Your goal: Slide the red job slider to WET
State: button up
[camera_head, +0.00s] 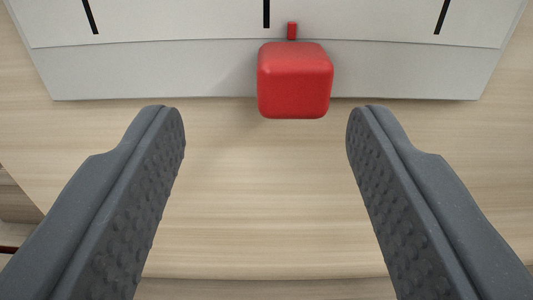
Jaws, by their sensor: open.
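The red job slider (294,82) is a rounded red block at the front of a light grey panel (130,72). A small red pointer (292,31) rises behind it, a little right of the middle black tick mark (266,13). My gripper (266,125) is open and empty. Its two dark grey textured fingers lie on either side of the picture, with the slider between and just beyond their tips, apart from both. No WET label is visible; the panel's upper part is cut off by the frame.
Black tick marks stand at the panel's left (90,16) and right (441,17). A pale wooden surface (262,210) lies below the panel and between the fingers, clear of objects. Its front edge shows near the bottom of the picture.

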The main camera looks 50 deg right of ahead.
jog(key=v, duration=0.9)
jog(key=shift+a, duration=0.15)
jog(key=shift+r, duration=0.1)
jog(key=a+r+n+t+y, duration=0.2)
jog(key=a+r+y, duration=0.3)
jog(key=r, duration=0.4)
jog(key=a+r+n+t+y, duration=0.2)
jog(key=a+r, duration=0.5)
jog(key=r, duration=0.2)
jog(key=a+r+n+t+y, duration=0.2)
jog(key=a+r+t+y, duration=0.15)
jog(key=a+r, duration=0.4)
jog(key=s+a+r+n+g+y, duration=0.2)
jog(key=s+a+r+n+y, duration=0.15)
jog(key=s+r, duration=0.5)
jog(key=s+r+g, duration=0.1)
jog(key=s+r, duration=0.1)
jog(key=s, duration=0.5)
jog(key=s+r, duration=0.3)
jog(key=s, duration=0.4)
jog(key=shift+r+g, duration=0.25)
jog(key=shift+g, duration=0.1)
jog(key=shift+d+n, duration=0.15)
jog(key=shift+n, duration=0.1)
